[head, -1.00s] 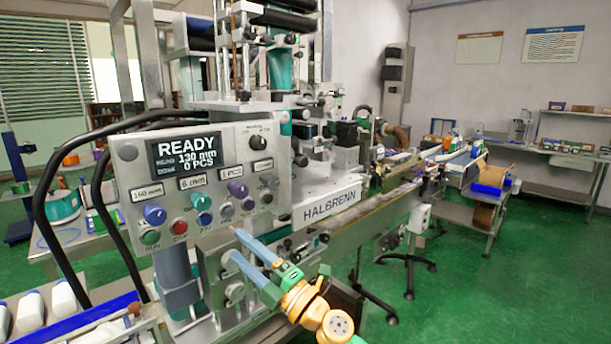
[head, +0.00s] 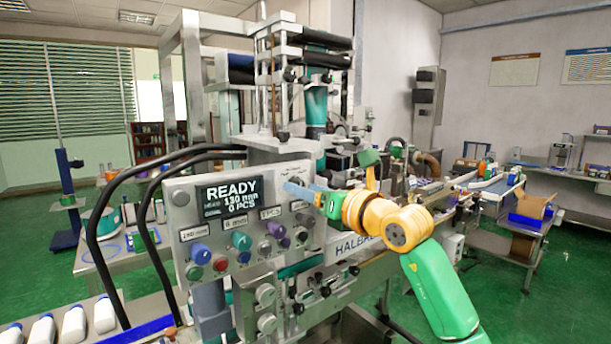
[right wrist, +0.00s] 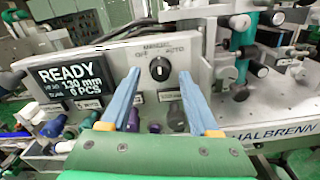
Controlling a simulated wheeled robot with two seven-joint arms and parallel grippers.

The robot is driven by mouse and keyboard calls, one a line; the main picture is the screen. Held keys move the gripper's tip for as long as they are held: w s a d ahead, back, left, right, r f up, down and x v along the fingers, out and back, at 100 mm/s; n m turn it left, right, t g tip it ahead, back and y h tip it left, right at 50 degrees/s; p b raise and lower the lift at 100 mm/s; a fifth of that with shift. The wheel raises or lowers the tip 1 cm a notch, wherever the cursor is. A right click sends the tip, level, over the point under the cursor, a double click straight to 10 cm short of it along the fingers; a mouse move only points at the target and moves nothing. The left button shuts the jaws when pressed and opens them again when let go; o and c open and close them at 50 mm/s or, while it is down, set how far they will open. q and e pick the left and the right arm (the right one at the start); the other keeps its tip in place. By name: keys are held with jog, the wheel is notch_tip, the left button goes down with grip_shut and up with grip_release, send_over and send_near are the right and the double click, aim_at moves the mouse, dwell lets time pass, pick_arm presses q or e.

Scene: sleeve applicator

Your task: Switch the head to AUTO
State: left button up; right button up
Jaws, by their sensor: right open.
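The head selector is a black round knob (right wrist: 159,68) on the upper right of the grey control panel (head: 182,222). In the right wrist view it carries a pale pointer mark that looks roughly upright, toward the middle label; AUTO is printed at its upper right. My right gripper (head: 298,190) is open at the panel's upper right corner. In the right wrist view its two blue fingers (right wrist: 158,82) stand either side of the knob, with a gap on each side; I cannot tell the depth between tips and knob. In the head view the gripper hides most of the knob. My left gripper is out of view.
The panel display (head: 228,197) reads READY, 130 mm, 0 PCS. Coloured knobs and buttons, such as a purple knob (head: 277,230) and a red button (head: 220,264), sit below the selector. Black cables (head: 95,222) loop left of the panel.

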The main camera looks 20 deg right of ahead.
jog(key=shift+w+a, duration=0.1)
jog(key=shift+w, duration=0.15)
jog(key=shift+s, duration=0.1)
jog(key=shift+c, duration=1.2)
grip_shut()
jog(key=shift+m, duration=0.3)
jog(key=shift+m+b, duration=1.35)
jog(key=shift+m, duration=2.75)
